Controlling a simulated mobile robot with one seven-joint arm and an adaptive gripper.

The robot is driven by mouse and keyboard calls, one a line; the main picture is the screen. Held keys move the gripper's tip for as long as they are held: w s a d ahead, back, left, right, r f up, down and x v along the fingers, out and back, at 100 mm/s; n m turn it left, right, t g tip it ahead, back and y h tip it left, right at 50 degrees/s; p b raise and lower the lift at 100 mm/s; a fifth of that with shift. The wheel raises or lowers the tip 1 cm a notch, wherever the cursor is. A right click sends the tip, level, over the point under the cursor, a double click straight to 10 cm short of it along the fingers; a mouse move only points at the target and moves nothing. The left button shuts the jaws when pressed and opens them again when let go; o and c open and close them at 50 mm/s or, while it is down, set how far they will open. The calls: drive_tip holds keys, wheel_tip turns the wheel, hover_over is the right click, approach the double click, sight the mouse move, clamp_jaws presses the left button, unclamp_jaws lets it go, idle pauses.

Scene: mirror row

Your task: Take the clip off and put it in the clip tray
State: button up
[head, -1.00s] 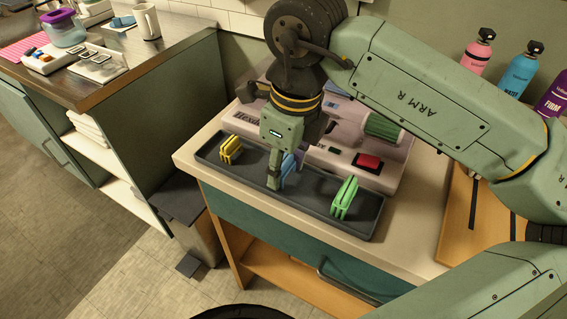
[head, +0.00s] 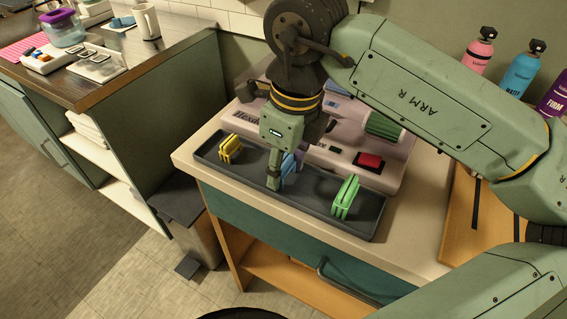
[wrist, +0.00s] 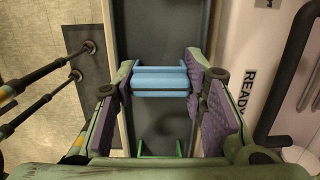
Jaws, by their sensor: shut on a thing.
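A dark grey tray (head: 308,207) lies along the front of the counter, with clips standing in it. A yellow clip (head: 230,149) is at its left end and a green clip (head: 346,197) is towards its right end. A blue clip (head: 290,169) is between them, partly hidden behind my gripper (head: 275,184). In the wrist view my gripper's purple pads (wrist: 166,95) are closed on both ends of the blue clip (wrist: 160,80). The blue clip is in or just above the tray; I cannot tell whether it touches the floor of it.
A pale pink machine with a red button (head: 369,161) stands right behind the tray. Several bottles (head: 520,72) stand at the back right. A wooden counter at the left holds a mug (head: 147,22) and small items. A grey bin (head: 190,215) stands on the floor.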

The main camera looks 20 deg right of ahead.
drive_tip(key=o, duration=1)
drive_tip(key=shift+c, duration=0.2)
drive_tip(key=shift+c, duration=0.2)
drive_tip(key=o, duration=0.4)
drive_tip(key=shift+o, duration=0.2)
drive_tip(key=shift+r+p, duration=1.9)
drive_tip(key=shift+r, duration=1.65)
drive_tip(key=shift+f, duration=0.1)
